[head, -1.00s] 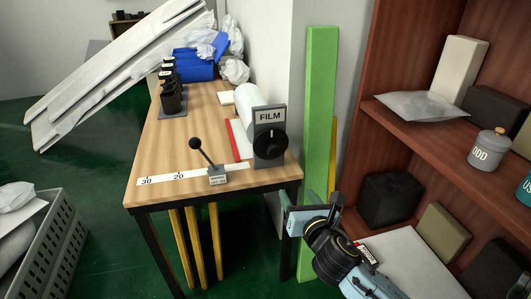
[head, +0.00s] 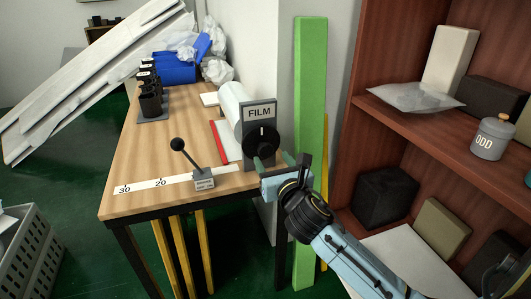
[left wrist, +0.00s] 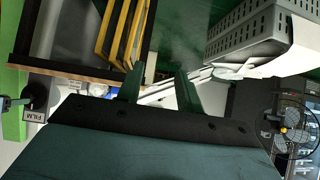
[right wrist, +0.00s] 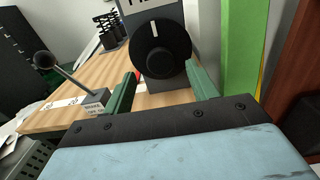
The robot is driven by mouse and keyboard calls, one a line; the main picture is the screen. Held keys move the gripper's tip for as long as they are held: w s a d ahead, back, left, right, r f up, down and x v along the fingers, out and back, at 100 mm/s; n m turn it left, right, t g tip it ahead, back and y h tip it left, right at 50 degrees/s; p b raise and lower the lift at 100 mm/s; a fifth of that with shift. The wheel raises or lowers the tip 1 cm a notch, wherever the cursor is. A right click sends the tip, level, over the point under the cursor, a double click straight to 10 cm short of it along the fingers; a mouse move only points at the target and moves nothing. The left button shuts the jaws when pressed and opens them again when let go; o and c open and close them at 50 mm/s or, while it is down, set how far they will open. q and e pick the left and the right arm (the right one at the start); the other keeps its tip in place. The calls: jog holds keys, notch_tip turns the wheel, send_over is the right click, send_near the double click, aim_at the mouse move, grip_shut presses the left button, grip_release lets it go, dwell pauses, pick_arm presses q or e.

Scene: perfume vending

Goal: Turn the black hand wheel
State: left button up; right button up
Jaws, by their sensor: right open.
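The black hand wheel (head: 262,140) is a round knob with a white mark, on the front of a grey stand labelled FILM at the table's right end. It also shows in the right wrist view (right wrist: 160,50), just beyond the fingers with its white mark near upright. My right gripper (head: 271,164) is open and empty, just in front of and slightly below the wheel. In the right wrist view its two green fingers (right wrist: 162,90) are spread to either side below the wheel, apart from it. My left gripper (left wrist: 158,82) shows only in the left wrist view, its fingers apart and empty.
The wooden table (head: 150,175) carries a black-knobbed lever (head: 190,160), a white numbered strip (head: 150,185) and a white film roll (head: 231,102). A green post (head: 310,130) and brown shelf (head: 400,125) stand close to the right. A grey crate (head: 25,260) is at lower left.

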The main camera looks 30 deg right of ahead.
aim_at(267, 151)
jog(key=b+x, duration=0.1)
jog(key=x, duration=0.4)
jog(key=shift+w+b, duration=0.35)
pick_arm(q)
jog(key=w+d+r+t+h, duration=0.1)
jog(key=w+d+r+t, duration=0.1)
jog(key=w+r+t, duration=0.2)
jog(key=shift+w+d+r+t+h, duration=0.15)
jog(key=shift+d+r+t+h, duration=0.25)
jog(key=shift+r+t, duration=1.05)
pick_arm(e)
jog(key=shift+w+d, duration=0.15)
jog(key=shift+w, duration=0.2)
pick_arm(q)
jog(key=shift+r+g, duration=0.4)
jog(key=shift+g, duration=0.05)
pick_arm(e)
jog(key=shift+c, duration=0.5)
